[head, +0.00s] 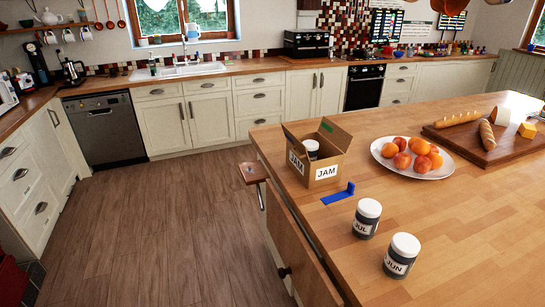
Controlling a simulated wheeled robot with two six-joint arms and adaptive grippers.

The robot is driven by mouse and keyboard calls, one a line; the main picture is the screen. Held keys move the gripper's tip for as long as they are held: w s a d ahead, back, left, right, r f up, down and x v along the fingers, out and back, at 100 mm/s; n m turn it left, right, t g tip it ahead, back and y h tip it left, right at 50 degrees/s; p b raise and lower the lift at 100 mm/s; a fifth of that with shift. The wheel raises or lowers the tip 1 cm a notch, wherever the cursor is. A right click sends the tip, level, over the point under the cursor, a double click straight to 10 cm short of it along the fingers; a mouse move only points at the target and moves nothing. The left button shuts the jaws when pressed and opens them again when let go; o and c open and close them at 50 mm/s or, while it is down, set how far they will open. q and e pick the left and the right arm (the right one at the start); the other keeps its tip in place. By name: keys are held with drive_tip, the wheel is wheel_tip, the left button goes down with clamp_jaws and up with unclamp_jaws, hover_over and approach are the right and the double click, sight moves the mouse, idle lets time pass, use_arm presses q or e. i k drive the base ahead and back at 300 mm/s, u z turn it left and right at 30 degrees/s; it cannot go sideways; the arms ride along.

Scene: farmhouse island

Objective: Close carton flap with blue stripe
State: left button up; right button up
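The cardboard carton (322,184) with JAM labels stands upright on the wooden island near its left edge. Its top is open, with one flap raised at the left (291,137) and another raised at the back right (337,134). A jar with a white lid (312,145) stands inside the carton. Neither of my grippers is in view.
A blue bracket-like piece (338,195) lies in front of the carton. Two jars, JUL (367,218) and JUN (402,256), stand nearer. A fruit plate (437,172) and a bread board (471,147) are to the right. The front right worktop is clear.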

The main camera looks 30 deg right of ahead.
sight(297, 144)
drive_tip(key=z, duration=0.1)
drive_tip(key=i, duration=0.85)
drive_tip(key=z, duration=0.3)
